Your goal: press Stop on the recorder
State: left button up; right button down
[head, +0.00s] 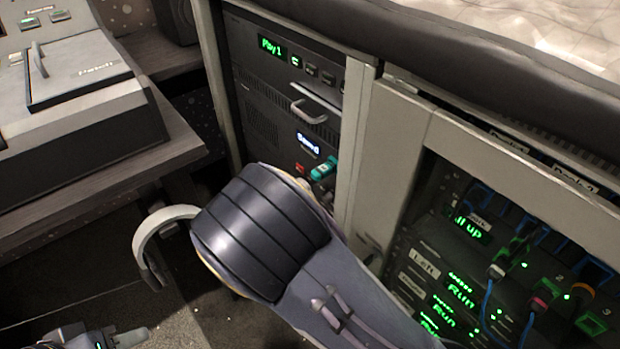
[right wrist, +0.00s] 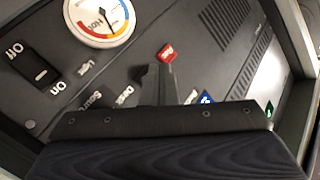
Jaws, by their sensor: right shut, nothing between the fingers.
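The recorder (head: 287,70) is the dark unit at the top of the left rack in the head view. Its green display reads "Play 1". A row of small buttons (head: 312,69) sits right of the display; their labels are too small to read. My right gripper (right wrist: 160,78) is shut and empty in the right wrist view, its tips close to a red button (right wrist: 167,53) on a dark panel. I cannot tell whether they touch. In the head view my right arm hides that gripper. My left gripper (head: 104,338) shows only partly at the bottom left edge; its opening is unclear.
Below the recorder are a drawer handle (head: 308,112), a blue-white "Sound" display (head: 308,144) and a teal piece (head: 323,168). The wrist view shows a round gauge (right wrist: 100,18) and an On/Off switch (right wrist: 40,70). A desk (head: 90,170) stands left; a cabled rack (head: 500,250) stands right.

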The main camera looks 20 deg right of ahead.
jog(key=a, duration=0.1)
jog(key=s+a, duration=0.1)
jog(key=a, duration=0.2)
jog(key=shift+s+a+p, duration=0.3)
jog(key=shift+s+p, duration=0.1)
dwell(0.6)
